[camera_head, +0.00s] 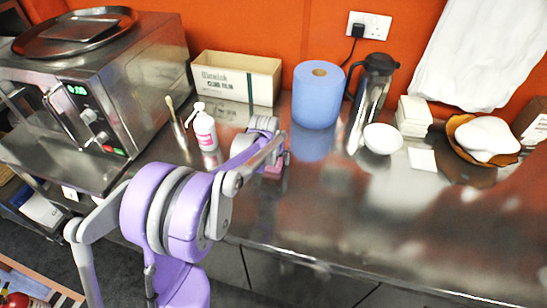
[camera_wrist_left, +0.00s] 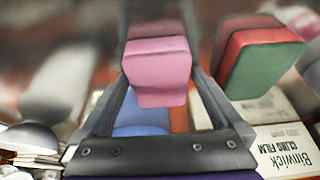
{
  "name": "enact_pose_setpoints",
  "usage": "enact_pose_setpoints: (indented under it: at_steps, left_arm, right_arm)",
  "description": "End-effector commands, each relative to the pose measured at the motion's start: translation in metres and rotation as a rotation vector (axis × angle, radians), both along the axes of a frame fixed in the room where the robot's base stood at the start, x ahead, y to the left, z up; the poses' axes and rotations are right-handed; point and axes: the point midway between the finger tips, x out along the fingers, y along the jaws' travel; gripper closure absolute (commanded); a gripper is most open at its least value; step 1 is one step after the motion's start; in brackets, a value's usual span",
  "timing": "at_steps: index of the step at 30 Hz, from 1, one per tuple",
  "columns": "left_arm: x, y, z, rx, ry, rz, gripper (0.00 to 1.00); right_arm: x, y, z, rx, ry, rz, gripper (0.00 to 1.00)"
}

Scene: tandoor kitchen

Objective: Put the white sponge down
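My left gripper (camera_head: 268,160) is over the steel counter, left of the blue roll, with its tip mostly hidden by my arm in the head view. In the left wrist view my left gripper (camera_wrist_left: 157,65) has a pink sponge-like block (camera_wrist_left: 158,72) between its fingertips, and the fingers press on both sides of it. No plainly white sponge shows. A red and green sponge (camera_wrist_left: 262,62) is close beside the right finger in the wrist view; I cannot tell whether it touches. My right gripper is out of view.
The steel counter (camera_head: 340,225) is clear at front right. A white pump bottle (camera_head: 205,130), a cling film box (camera_head: 235,82) and a blue roll (camera_head: 319,95) stand behind my gripper. A flask (camera_head: 371,95), a white bowl (camera_head: 383,139) and a basket (camera_head: 458,145) stand farther right.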

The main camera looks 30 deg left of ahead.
Motion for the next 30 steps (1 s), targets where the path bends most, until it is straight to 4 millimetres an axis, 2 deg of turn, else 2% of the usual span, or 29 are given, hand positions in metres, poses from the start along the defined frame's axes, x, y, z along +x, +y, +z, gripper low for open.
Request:
enact_pose_setpoints:
  at_steps: [4, 8, 21, 27, 30]
  left_arm:
    - [0.000, 0.000, 0.003, 0.000, -0.001, 0.000, 0.00]
    - [-0.004, -0.001, 0.015, 0.000, 0.000, 0.000, 0.00]
    - [-0.037, -0.009, 0.096, 0.000, 0.000, 0.000, 0.00]
    - [-0.045, -0.012, 0.113, 0.000, -0.001, -0.001, 0.00]
    - [-0.058, -0.023, 0.117, 0.001, -0.005, -0.014, 0.00]
  right_arm:
    - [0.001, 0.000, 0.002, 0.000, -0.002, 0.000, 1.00]
    - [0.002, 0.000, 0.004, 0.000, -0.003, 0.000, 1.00]
    - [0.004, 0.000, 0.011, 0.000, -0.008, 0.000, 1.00]
    - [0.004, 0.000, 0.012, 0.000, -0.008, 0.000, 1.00]
    - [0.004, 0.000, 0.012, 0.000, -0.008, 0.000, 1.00]
